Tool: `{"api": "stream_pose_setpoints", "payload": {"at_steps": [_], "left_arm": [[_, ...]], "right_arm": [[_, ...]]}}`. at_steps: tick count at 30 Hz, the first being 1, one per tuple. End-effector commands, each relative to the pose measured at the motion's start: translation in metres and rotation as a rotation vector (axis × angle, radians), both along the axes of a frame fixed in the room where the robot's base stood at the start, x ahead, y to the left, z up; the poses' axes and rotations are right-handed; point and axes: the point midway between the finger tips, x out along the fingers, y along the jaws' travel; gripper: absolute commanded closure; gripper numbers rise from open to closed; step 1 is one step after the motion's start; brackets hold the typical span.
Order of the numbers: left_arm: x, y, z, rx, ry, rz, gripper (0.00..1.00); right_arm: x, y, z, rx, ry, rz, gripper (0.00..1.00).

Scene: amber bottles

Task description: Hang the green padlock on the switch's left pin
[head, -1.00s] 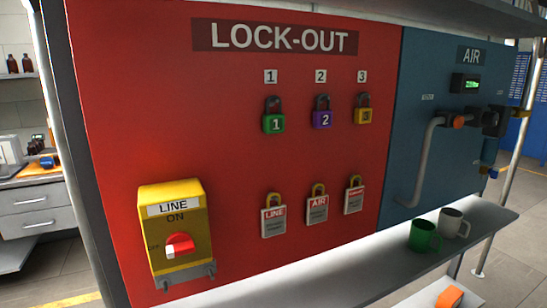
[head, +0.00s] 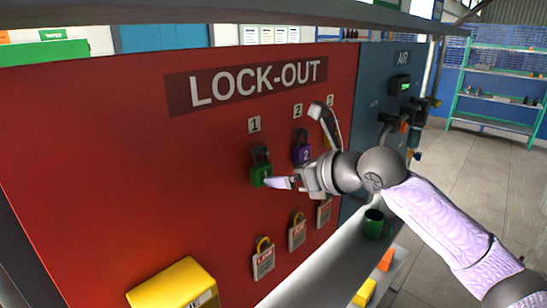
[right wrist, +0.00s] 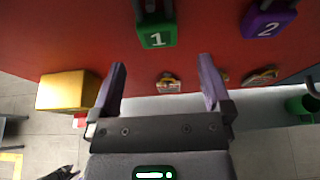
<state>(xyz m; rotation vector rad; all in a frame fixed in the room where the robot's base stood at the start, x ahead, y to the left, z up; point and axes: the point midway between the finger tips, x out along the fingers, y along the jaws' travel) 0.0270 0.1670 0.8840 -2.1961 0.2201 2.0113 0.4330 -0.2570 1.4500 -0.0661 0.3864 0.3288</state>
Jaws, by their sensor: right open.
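The green padlock (head: 261,174), marked 1, hangs by its dark shackle under label 1 on the red board. It also shows in the right wrist view (right wrist: 157,36). My right gripper (head: 282,183) is open and empty, its visible finger close to the padlock in the head view. In the right wrist view the two fingers (right wrist: 161,64) are spread, with the padlock beyond them and between their lines. The yellow switch box (head: 176,284) is cut off at the bottom of the head view. It shows in the right wrist view (right wrist: 66,90), but I cannot make out its pins.
The purple padlock (head: 302,152) hangs just right of the green one, close to my right arm. Several tags, including the LINE tag (head: 263,261), hang below. A shelf (head: 325,265) with a green mug (head: 374,224) runs beneath. An upper ledge crosses the top.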

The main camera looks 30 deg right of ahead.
Motion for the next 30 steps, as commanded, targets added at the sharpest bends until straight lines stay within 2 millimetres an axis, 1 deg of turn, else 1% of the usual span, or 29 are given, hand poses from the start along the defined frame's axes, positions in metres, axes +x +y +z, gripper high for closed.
{"api": "stream_pose_setpoints", "payload": {"at_steps": [1,3,6,9,12,18,19,20,21,23,24,29,30], "left_arm": [[0.000,-0.002,0.012,-0.003,0.001,0.000,0.41],[0.000,-0.002,0.018,-0.004,0.001,0.000,0.41],[0.001,-0.002,0.024,-0.003,-0.001,-0.001,0.41],[0.001,-0.001,0.026,-0.002,-0.002,-0.001,0.41],[0.001,-0.001,0.027,-0.002,-0.003,-0.001,0.41],[0.002,0.000,0.026,0.001,-0.003,-0.002,0.41],[0.002,0.001,0.026,0.001,-0.003,-0.002,0.41],[0.002,0.001,0.026,0.001,-0.003,-0.002,0.41],[0.002,0.001,0.026,0.001,-0.003,-0.002,0.41],[0.002,0.001,0.026,0.001,-0.004,-0.001,0.41],[0.002,0.001,0.026,0.002,-0.005,-0.001,0.41],[0.003,0.001,0.026,0.002,-0.005,-0.001,0.41],[0.003,0.001,0.026,0.002,-0.006,-0.001,0.41]], "right_arm": [[0.010,0.005,0.003,0.006,0.000,0.003,0.00],[0.024,0.010,-0.005,0.007,0.001,0.002,0.00],[0.039,0.015,-0.013,0.006,0.002,0.002,0.00],[0.049,0.018,-0.019,0.004,0.000,0.002,0.00],[0.053,0.020,-0.023,0.002,0.002,0.003,0.00],[0.053,0.020,-0.024,0.002,0.002,0.002,0.00],[0.053,0.020,-0.024,0.002,0.002,0.002,0.04],[0.053,0.020,-0.024,0.002,0.002,0.002,0.11],[0.053,0.020,-0.024,0.002,0.002,0.002,0.19],[0.053,0.020,-0.024,0.002,0.002,0.002,0.32],[0.053,0.020,-0.024,0.002,0.002,0.002,0.40],[0.053,0.020,-0.024,0.002,0.002,0.002,0.74],[0.053,0.020,-0.024,0.002,0.002,0.002,0.83]]}}
